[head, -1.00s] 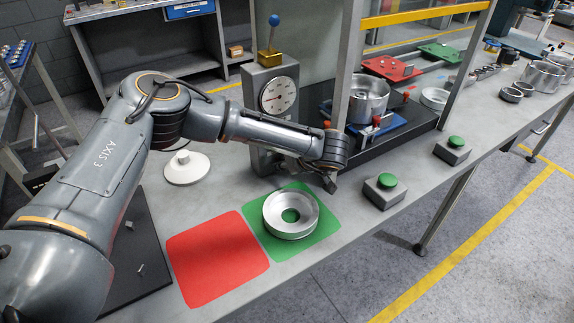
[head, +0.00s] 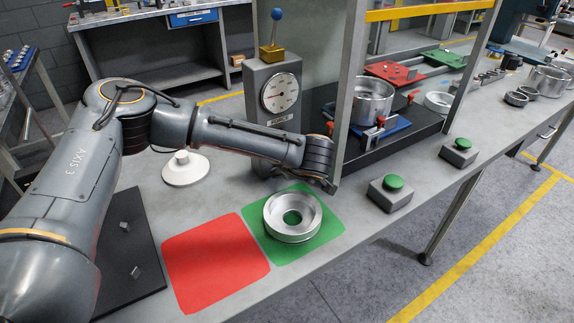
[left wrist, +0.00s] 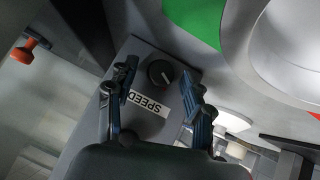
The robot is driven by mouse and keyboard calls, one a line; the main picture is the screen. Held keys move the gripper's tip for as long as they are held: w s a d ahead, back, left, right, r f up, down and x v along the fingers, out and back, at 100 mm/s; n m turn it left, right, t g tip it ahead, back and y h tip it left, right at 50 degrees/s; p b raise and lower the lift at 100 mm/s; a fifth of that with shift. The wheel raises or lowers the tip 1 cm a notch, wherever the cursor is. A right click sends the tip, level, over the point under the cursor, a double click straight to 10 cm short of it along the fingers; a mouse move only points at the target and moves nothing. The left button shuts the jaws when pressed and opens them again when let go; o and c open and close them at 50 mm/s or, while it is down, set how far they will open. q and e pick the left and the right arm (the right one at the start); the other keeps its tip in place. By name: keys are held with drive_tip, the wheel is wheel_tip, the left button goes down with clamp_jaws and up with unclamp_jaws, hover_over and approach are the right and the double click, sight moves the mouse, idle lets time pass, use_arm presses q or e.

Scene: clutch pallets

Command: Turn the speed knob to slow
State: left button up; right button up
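The speed knob (left wrist: 159,73) is a small round black dial with a white pointer line, in the left wrist view. It sits on a grey panel beside a white label (left wrist: 149,102) reading SPEED, upside down there. The pointer line points to the lower right of that picture. My left gripper (left wrist: 160,69) is open, with one finger on each side of the knob; I cannot tell if either touches it. In the head view my left gripper (head: 329,186) is mostly hidden by my wrist, and the knob is hidden. My right gripper is not in view.
A grey press column with a dial gauge (head: 281,92) stands behind my forearm. A metal ring (head: 293,228) lies on a green pad (head: 327,229), beside a red pad (head: 215,262). Green buttons on grey boxes (head: 391,194) stand to the right. A white round base (head: 186,174) is at left.

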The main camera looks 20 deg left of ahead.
use_arm(q)
drive_tip(key=shift+r, duration=0.1)
drive_tip(key=v, duration=1.2)
